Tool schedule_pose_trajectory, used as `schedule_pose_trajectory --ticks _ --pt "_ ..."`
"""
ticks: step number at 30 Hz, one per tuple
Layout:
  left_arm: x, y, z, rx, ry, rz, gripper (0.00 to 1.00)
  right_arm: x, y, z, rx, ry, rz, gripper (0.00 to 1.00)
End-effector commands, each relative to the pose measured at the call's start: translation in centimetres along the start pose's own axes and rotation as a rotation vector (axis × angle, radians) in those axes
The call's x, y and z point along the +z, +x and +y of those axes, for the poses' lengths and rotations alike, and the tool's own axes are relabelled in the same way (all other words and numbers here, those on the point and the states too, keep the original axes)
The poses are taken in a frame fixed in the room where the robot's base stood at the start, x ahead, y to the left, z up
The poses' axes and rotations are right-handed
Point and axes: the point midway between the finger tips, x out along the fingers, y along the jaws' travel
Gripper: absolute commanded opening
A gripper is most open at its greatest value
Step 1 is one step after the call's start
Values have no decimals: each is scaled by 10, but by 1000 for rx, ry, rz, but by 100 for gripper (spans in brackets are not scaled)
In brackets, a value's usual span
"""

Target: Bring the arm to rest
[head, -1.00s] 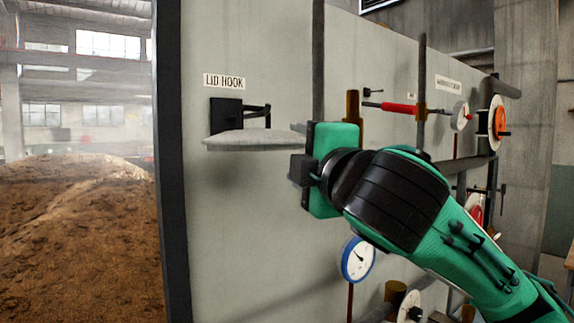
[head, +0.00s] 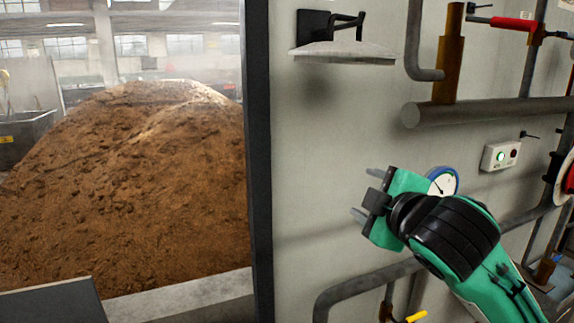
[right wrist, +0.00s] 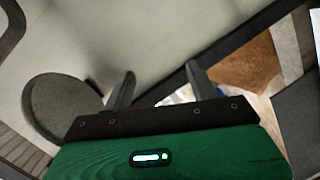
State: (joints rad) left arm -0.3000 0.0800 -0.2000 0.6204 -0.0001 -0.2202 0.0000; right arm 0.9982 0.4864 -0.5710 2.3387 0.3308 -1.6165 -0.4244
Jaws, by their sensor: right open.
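My right gripper (head: 365,194) is in front of the pale wall panel, below and to the right of the lid. Its two fingers are apart with nothing between them. The right wrist view also shows the spread fingers of this gripper (right wrist: 158,88). The grey round lid (head: 345,51) hangs at the black lid hook (head: 314,25) on the panel, apart from the gripper. A grey disc, which looks like this lid (right wrist: 60,108), is at the left in the right wrist view. My left gripper is not in view.
A blue-rimmed gauge (head: 442,183) is partly hidden behind my right gripper. A thick horizontal pipe (head: 480,111) and a control box (head: 501,155) with a lit green light are to the right. A dark post (head: 257,150) edges the panel; a brown grain heap (head: 130,180) lies beyond.

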Motion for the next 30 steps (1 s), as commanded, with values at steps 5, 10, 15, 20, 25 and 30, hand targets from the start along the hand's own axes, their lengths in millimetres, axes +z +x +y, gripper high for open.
schedule_pose_trajectory --ticks 5,10,15,20,25,30 --pt "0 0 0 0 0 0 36 25 12 -54 -92 123 -34 59" --pt "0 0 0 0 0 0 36 50 17 -104 -168 241 -80 59" --pt "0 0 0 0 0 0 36 75 15 -153 -239 357 -140 59" --pt "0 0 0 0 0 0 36 99 8 -200 -301 465 -208 59" --pt "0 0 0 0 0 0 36 125 -6 -250 -360 577 -294 59" --pt "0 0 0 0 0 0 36 150 -27 -299 -414 685 -394 59"
